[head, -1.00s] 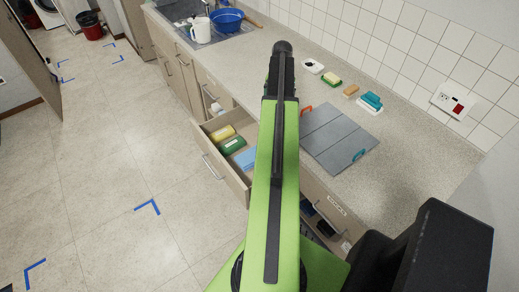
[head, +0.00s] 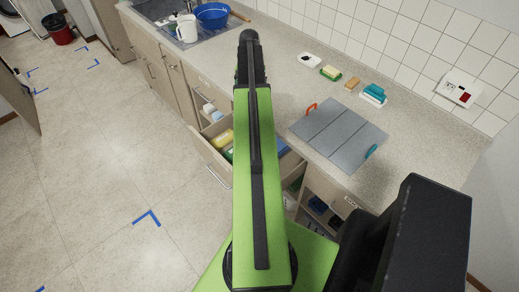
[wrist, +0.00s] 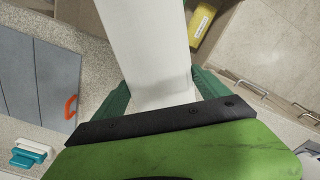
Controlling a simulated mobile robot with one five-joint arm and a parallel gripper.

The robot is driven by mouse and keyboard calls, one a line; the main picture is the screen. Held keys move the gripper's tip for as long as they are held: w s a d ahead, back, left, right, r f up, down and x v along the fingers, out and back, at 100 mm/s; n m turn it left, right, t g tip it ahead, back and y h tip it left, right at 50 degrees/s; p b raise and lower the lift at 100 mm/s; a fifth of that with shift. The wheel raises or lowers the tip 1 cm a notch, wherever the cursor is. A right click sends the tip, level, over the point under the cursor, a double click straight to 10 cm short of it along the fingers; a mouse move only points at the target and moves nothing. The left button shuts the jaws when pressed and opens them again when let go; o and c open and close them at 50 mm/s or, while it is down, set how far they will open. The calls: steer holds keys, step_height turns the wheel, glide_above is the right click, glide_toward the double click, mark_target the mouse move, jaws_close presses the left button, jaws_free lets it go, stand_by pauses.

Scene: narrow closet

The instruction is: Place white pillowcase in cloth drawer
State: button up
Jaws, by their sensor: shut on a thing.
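The white pillowcase (wrist: 150,40) shows in the wrist view as a long flat strip running from between my gripper's (wrist: 160,90) green fingers to the top edge. My gripper is shut on it. In the head view, my arm hides the gripper and pillowcase. An open drawer (head: 207,161) juts from the counter, partly behind my arm. It holds a yellow cloth (head: 222,138), which also shows in the wrist view (wrist: 202,22), a partly hidden green cloth, and something blue (head: 283,147) on the right. I cannot tell the pillowcase's height above the drawer.
A grey folding board (head: 338,135) lies on the counter, with soap dishes, a sponge and a brush behind it. A blue basin (head: 213,15) and white jug (head: 187,28) stand by the sink. Lower compartments (head: 318,205) are open on the right.

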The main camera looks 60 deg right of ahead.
steer(key=s+a+f+n+b, duration=0.3)
steer(key=a+f+n+b, duration=0.2)
steer(key=f+b, duration=0.2)
steer(key=s+a+f+n+b, duration=0.3)
steer(key=a+f+n+b, duration=0.25)
steer(key=f+b, duration=1.25)
steer(key=shift+d+f, duration=0.2)
steer(key=shift+d, duration=0.2)
steer(key=o, duration=0.8)
step_height(320, 180, up, 13)
steer(key=p, duration=1.2)
steer(key=shift+w+f, duration=0.1)
steer(key=shift+f, duration=0.1)
